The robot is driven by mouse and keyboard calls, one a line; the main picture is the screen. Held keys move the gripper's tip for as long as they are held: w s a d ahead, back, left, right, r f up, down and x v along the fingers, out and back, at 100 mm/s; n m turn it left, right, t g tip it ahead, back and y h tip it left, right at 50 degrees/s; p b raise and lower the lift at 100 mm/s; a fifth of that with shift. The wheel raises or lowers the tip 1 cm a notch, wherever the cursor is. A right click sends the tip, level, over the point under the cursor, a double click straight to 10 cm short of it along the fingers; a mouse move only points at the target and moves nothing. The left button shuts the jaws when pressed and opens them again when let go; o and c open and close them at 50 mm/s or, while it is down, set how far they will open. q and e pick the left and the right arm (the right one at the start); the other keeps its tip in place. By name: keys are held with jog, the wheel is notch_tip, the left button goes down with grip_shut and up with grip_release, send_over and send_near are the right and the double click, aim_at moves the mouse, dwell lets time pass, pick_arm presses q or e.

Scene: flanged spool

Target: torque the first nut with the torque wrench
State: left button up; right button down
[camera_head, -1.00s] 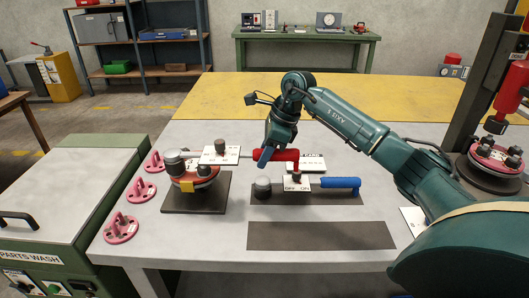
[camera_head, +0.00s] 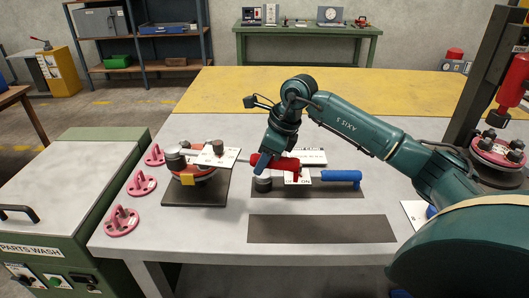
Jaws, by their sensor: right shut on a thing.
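The flanged spool (camera_head: 207,175), with a red-orange flange and grey nuts or studs on top, stands on a dark square plate (camera_head: 203,195) at the left of the bench. A red-handled wrench (camera_head: 287,165) with a white tag reaches left to the spool. Its head end (camera_head: 175,154) is over the left nut; I cannot tell how fully it is seated. My right gripper (camera_head: 261,164) is shut on the red handle, right of the spool. My left gripper is not in view.
Several pink flanged parts (camera_head: 142,184) lie along the bench's left edge. An empty dark mat (camera_head: 322,229) lies at the front. Another pink flanged part (camera_head: 497,150) sits under a red tool at the right. The green parts washer (camera_head: 75,190) stands left of the bench.

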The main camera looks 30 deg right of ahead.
jog(key=shift+s+a+r, duration=0.15)
jog(key=shift+a, duration=0.05)
jog(key=shift+s+a+m+t+h, duration=0.25)
jog(key=shift+s+a+m, duration=0.5)
jog(key=shift+a, duration=0.2)
jog(key=shift+s+a+m+t+h, duration=0.15)
jog(key=shift+s+a+m+h, duration=0.1)
jog(key=shift+s+a+m, duration=0.6)
jog(key=shift+w+a, duration=0.1)
jog(key=shift+s+a+m+h, duration=0.15)
jog(key=shift+s+a+m, duration=0.2)
jog(key=shift+a, duration=0.4)
jog(key=shift+s+a+m+h, duration=0.1)
jog(key=shift+s+a+m, duration=0.25)
jog(key=shift+a, duration=0.35)
jog(key=shift+s+a+m+h, duration=0.15)
jog(key=shift+s+a+m, duration=0.2)
jog(key=shift+a, duration=0.4)
